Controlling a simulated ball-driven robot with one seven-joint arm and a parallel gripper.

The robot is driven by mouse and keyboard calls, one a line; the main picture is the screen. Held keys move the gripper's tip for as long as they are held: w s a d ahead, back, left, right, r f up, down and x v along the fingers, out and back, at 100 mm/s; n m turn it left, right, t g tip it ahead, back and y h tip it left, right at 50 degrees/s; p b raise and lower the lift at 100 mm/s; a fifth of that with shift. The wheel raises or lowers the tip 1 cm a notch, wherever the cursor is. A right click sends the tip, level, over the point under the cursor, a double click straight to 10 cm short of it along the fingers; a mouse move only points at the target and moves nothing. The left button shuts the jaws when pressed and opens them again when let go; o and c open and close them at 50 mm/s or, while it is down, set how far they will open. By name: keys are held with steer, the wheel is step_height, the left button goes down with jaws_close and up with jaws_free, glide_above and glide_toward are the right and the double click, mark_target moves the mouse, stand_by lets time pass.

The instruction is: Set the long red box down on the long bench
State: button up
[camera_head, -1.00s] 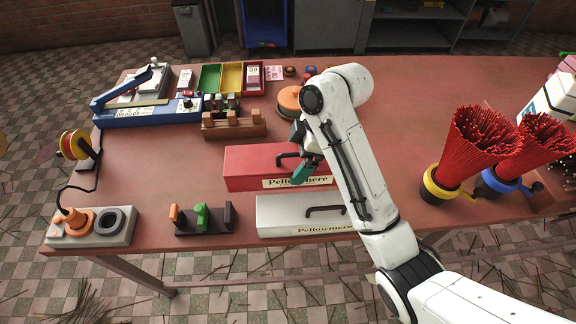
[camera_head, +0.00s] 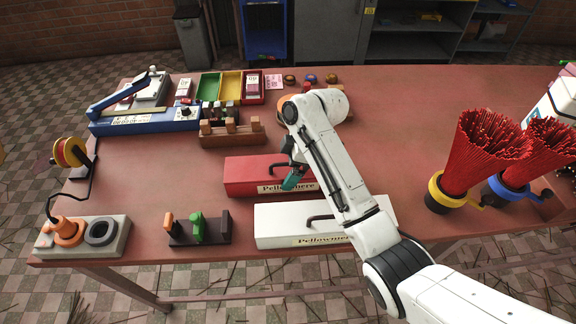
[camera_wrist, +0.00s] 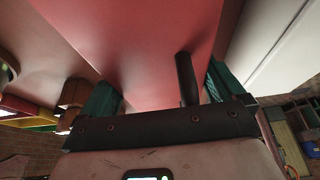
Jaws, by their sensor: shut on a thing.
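The long red box (camera_head: 245,174) lies level over the middle of the long bench (camera_head: 400,130), its "Pellowmere" label facing front. My gripper (camera_head: 294,178) is above its lid, with teal fingers closed about its dark handle. In the wrist view the handle (camera_wrist: 186,78) stands between the fingers, and the red lid (camera_wrist: 130,45) fills the middle. My gripper and arm hide the box's right part. The box looks at or very near bench height; I cannot tell whether its underside touches.
A white box (camera_head: 280,222) with a handle lies just in front. A wooden rack (camera_head: 232,135) stands behind. A small block stand (camera_head: 198,230) is at front left. Red incense bundles (camera_head: 485,150) in holders stand at right. The bench between arm and bundles is clear.

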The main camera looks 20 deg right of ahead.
steer(key=shift+f, duration=0.15)
steer(key=shift+f, duration=0.1)
steer(key=o, duration=1)
steer(key=shift+f, duration=0.1)
steer(key=p+v, duration=0.1)
steer(key=v, duration=1)
steer(key=shift+r, duration=0.2)
steer(key=shift+d+r, duration=0.25)
steer(key=shift+r, duration=0.15)
steer(key=shift+s+f, duration=0.1)
